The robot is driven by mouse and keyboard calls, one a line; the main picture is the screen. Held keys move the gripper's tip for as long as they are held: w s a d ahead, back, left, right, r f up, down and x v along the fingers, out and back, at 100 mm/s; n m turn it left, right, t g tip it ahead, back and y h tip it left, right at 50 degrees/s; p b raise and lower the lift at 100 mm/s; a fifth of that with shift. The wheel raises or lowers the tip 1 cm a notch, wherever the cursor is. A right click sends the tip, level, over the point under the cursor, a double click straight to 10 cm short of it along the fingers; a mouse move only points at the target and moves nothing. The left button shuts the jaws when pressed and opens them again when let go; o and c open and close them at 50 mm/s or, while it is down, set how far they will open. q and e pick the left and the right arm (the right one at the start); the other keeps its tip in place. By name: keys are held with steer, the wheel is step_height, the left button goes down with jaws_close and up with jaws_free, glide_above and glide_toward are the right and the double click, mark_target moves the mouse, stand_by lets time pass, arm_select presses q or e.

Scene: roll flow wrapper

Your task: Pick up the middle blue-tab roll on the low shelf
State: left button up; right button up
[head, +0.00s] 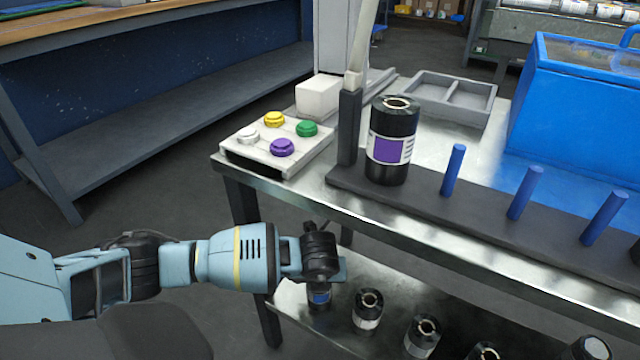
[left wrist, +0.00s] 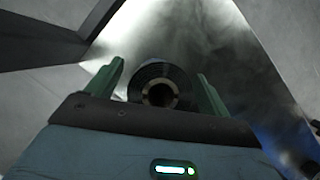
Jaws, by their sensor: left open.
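A row of dark rolls stands on the low shelf (head: 330,338). The leftmost roll (head: 319,297) shows a blue label and is partly hidden by my left gripper (head: 322,272). The gripper is open at the top of this roll. In the left wrist view the dark roll (left wrist: 157,83) shows end-on between the two green fingers of the gripper (left wrist: 160,85), with a gap on each side. To its right stand a roll with a pale label (head: 367,311), another pale-labelled roll (head: 421,336) and further rolls cut by the frame. Their tab colours are unclear.
The metal table (head: 430,245) stands above the shelf, its front edge close to my left arm. On it are a purple-labelled roll (head: 390,150), blue pegs (head: 453,170), a button box (head: 276,141), a grey tray (head: 452,97) and a blue machine (head: 570,105).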

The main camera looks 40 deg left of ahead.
arm_select(q)
steer(key=c, duration=1.3)
arm_select(e)
steer(key=shift+s+r, duration=0.1)
steer(key=shift+s, duration=0.35)
arm_select(q)
steer(key=shift+r, duration=0.15)
